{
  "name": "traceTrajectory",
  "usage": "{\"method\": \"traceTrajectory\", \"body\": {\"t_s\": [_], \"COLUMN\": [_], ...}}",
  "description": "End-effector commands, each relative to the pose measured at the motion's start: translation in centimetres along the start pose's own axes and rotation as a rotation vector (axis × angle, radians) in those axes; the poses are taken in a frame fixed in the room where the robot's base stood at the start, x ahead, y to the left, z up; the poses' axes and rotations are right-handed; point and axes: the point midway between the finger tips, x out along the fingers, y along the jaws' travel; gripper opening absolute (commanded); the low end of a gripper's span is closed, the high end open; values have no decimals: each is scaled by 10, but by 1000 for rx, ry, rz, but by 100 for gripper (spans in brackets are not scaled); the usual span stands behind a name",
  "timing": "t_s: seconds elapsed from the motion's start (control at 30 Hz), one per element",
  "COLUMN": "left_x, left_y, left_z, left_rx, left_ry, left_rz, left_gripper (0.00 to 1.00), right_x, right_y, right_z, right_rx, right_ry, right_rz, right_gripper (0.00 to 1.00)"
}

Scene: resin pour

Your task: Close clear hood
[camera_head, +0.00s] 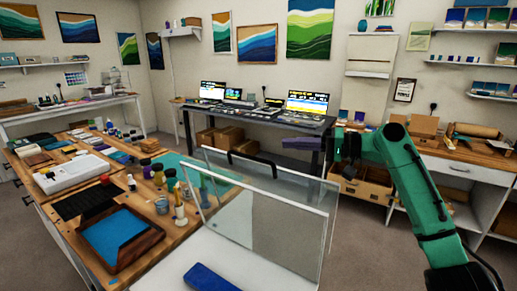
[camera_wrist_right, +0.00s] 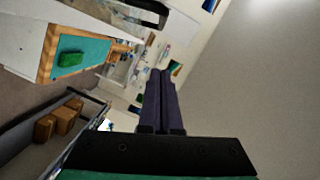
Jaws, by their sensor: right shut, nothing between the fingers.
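The clear hood (camera_head: 285,215) stands at the near right end of the wooden worktable, with see-through upright panels. My right gripper (camera_head: 285,142) is above and right of the hood, pointing left, apart from the handle. Its dark fingers (camera_wrist_right: 162,72) are together and empty. My left gripper is not in view.
The worktable holds a dark tray with a blue panel (camera_head: 112,235), several bottles and a green mat (camera_head: 222,176). A black desk with laptops (camera_head: 305,102) stands behind. A blue item (camera_head: 210,279) lies at the bottom edge. Open air surrounds the right gripper.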

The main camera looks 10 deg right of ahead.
Motion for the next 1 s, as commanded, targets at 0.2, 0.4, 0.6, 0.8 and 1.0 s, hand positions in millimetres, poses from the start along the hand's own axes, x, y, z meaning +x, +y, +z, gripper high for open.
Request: {"method": "traceTrajectory", "body": {"t_s": [0.2, 0.4, 0.6, 0.8, 1.0], "left_x": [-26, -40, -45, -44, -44], "left_y": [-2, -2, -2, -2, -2], "left_z": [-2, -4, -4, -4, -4], "left_rx": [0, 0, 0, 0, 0], "left_ry": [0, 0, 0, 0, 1], "left_rz": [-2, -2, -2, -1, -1], "left_gripper": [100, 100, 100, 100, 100], "right_x": [49, 69, 74, 74, 76], "right_y": [-5, 0, 0, 1, 0], "right_z": [-2, 21, 38, 38, 39], "right_rx": [2, 0, 0, 0, -6], "right_ry": [-1, -1, 2, 3, 3], "right_rz": [0, 5, 2, 1, 3], "right_gripper": [0, 0, 0, 0, 0]}}
